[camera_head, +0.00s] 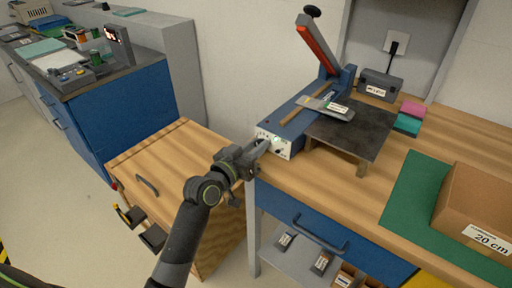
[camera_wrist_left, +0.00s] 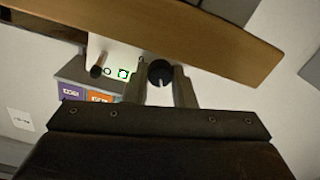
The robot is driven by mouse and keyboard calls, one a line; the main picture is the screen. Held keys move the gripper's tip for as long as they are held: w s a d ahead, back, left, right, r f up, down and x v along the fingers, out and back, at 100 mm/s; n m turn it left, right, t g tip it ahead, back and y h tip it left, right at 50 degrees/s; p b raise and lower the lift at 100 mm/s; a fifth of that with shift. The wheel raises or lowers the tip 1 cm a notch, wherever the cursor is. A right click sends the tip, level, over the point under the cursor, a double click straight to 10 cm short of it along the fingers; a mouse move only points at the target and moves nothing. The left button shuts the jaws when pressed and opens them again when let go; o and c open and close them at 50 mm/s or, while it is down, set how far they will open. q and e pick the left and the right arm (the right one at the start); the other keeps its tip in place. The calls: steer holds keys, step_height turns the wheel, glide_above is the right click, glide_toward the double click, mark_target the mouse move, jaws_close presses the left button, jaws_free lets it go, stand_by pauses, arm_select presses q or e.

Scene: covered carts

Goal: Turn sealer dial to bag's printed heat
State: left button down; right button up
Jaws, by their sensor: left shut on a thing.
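The blue heat sealer (camera_head: 301,119) stands on the wooden bench, its red-edged lever arm (camera_head: 317,50) raised. Its white front panel (camera_head: 281,150) faces me. A grey bag with a white label (camera_head: 337,107) lies across the sealer and the dark plate; its print is too small to read. My left gripper (camera_head: 262,146) is at the panel and hides part of it. In the left wrist view, its fingers are shut on the round black dial (camera_wrist_left: 160,72), which has a pale pointer mark.
A dark raised plate (camera_head: 352,130) adjoins the sealer. A grey box (camera_head: 378,86), pink and teal blocks (camera_head: 409,116), a green mat (camera_head: 408,200) and a cardboard box labelled "20 cm" (camera_head: 474,205) occupy the bench.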

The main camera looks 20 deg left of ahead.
arm_select(q)
steer(key=c, duration=1.2)
jaws_free()
steer(key=b+v, duration=0.1)
steer(key=v, duration=1.6)
steer(key=shift+s, duration=0.25)
steer(key=shift+a, duration=0.1)
